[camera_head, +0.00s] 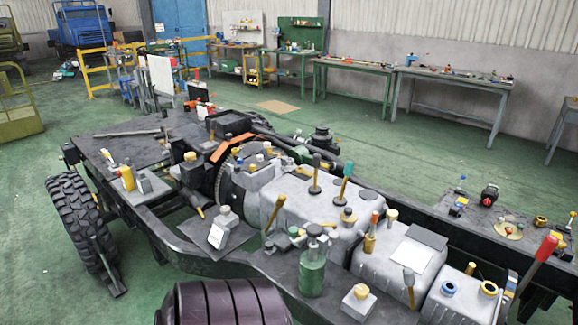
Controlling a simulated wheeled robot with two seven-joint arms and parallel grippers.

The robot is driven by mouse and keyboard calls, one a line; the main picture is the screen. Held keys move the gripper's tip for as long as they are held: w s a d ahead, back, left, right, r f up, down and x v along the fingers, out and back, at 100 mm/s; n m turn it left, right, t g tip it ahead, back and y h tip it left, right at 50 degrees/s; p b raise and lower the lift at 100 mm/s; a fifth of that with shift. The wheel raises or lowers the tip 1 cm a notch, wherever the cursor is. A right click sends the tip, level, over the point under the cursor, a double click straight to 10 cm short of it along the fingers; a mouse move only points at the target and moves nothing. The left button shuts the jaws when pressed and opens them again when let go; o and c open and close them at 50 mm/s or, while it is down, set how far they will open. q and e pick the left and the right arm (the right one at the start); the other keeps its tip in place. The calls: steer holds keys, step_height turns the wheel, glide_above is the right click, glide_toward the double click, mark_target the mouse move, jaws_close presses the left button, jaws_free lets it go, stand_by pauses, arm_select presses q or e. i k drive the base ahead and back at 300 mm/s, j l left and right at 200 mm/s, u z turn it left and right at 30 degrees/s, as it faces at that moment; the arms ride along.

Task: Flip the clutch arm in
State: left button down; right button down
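A vehicle chassis with a grey engine and gearbox block (320,212) fills the middle of the view. Several levers stand on it: a teal-topped lever (346,172), a dark-topped lever (316,162), a slanted yellow lever (274,215) and a grey-topped lever (408,280). A large red-topped lever (545,248) leans at the right edge. I cannot tell which of these is the clutch arm. A round toothed housing (227,185) sits at the block's left end. Neither of my grippers is in view.
A green bottle-like canister (312,270) and a small box with a yellow knob (358,300) stand on the near side. A black tyre (75,215) is at the left. Workbenches (450,78) line the back wall. Green floor is open behind the chassis.

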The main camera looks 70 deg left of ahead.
mark_target(282, 197)
steer(key=u, duration=2.4)
